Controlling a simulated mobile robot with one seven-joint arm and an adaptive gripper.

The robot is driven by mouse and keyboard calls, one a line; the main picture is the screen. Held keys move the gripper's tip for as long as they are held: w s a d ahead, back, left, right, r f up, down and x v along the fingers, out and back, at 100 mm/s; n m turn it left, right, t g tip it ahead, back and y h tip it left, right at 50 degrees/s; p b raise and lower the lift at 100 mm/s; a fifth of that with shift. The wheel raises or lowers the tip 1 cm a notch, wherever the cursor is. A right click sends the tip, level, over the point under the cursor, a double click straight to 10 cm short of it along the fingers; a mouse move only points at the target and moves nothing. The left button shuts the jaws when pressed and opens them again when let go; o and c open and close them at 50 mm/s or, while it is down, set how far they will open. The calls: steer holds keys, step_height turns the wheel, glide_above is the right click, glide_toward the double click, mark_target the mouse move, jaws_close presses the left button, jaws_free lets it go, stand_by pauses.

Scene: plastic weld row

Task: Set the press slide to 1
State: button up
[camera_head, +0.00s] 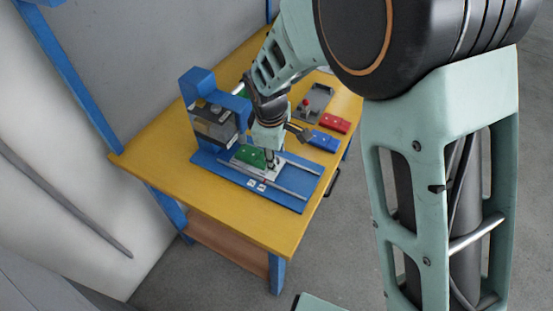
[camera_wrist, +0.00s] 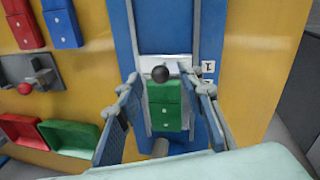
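The blue press (camera_head: 207,115) stands on the yellow table, with its blue base (camera_head: 293,198) extending toward the front right. A pale slide plate (camera_head: 275,172) sits on two rails on that base and carries a green block (camera_head: 250,157). My gripper (camera_wrist: 160,78) is open, one finger on each side of the knob, with gaps visible. In the head view my gripper (camera_head: 270,154) is over the slide.
A red block (camera_head: 334,122) and a blue block (camera_head: 324,140) lie right of the press. A grey fixture (camera_head: 317,100) with a red ball stands behind them. A red tray (camera_wrist: 22,130) and a green tray (camera_wrist: 72,137) show in the wrist view. The table's front is clear.

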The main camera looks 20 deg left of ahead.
step_height(320, 180, up, 8)
steer(key=s, duration=0.1)
steer(key=shift+s+r, duration=0.2)
steer(key=shift+s, duration=0.1)
steer(key=shift+d, duration=0.1)
